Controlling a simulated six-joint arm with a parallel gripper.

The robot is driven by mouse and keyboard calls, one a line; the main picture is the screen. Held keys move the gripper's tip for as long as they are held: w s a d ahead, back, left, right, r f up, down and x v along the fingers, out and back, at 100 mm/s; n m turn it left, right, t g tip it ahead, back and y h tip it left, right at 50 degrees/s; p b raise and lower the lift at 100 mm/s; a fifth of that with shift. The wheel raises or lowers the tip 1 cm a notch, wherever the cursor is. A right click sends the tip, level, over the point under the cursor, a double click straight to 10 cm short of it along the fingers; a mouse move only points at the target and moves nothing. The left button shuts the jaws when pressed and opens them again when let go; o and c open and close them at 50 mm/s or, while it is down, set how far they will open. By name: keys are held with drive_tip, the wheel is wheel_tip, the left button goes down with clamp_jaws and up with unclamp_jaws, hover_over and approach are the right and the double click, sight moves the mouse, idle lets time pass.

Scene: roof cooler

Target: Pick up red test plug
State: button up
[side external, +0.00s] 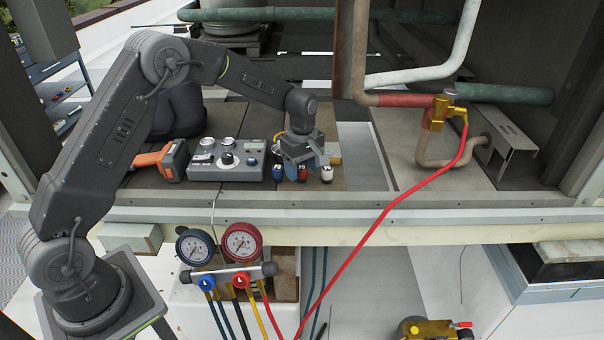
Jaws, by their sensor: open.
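A small red test plug (303,175) stands upright between a blue plug (277,173) and a white plug (327,174), near the front edge of the dark panel floor. My gripper (304,165) points down right above this row of plugs, its fingers apart. The fingers hide part of the plugs' upper ends. I cannot tell whether the fingers are around the red plug or just behind it.
A grey control box (227,160) with dials stands left of the plugs, and an orange drill (162,160) lies further left. A frame rail (400,200) runs in front. Two gauges (241,241) hang below it. A red hose (405,199) crosses to the right.

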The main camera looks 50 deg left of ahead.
drive_tip(key=shift+f, duration=0.3)
drive_tip(key=shift+c, duration=0.3)
drive_tip(key=c, duration=0.9)
drive_tip(key=shift+r, duration=0.15)
drive_tip(key=shift+c, duration=0.2)
